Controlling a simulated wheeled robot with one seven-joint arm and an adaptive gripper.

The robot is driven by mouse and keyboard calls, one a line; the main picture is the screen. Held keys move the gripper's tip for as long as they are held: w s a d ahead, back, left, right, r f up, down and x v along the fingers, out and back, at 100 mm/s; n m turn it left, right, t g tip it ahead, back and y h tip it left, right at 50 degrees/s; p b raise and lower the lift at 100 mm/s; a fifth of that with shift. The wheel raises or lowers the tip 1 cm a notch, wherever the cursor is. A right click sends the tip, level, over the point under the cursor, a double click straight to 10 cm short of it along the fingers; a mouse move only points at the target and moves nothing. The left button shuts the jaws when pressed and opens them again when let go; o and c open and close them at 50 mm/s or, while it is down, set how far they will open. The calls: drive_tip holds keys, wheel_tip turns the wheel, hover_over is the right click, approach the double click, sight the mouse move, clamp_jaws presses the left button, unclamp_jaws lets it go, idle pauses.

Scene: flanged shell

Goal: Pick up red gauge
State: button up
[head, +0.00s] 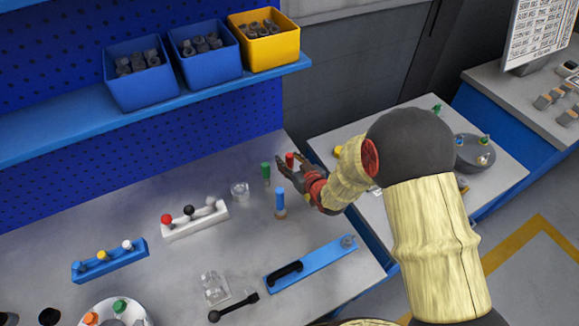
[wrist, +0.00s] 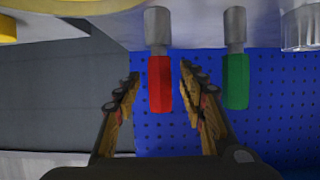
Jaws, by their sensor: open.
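The red gauge (head: 290,160) stands near the right end of the grey bench, partly hidden by my gripper (head: 285,167) in the head view. In the wrist view the red gauge (wrist: 160,84) has a red handle and a grey metal end. It lies between the two spread fingers of my gripper (wrist: 161,73), with a gap visible on each side. My gripper is open and holds nothing. A green gauge (wrist: 236,80) is just outside the right finger in the wrist view; it also shows in the head view (head: 266,171).
A blue gauge (head: 280,200) stands close in front of my gripper. A clear glass piece (head: 240,190) and a white rack with knobs (head: 195,222) are to the left. A blue shelf (head: 200,95) with bins runs above the bench. A side table (head: 500,175) is at right.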

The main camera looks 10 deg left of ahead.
drive_tip(key=shift+c, duration=0.9)
clamp_jaws()
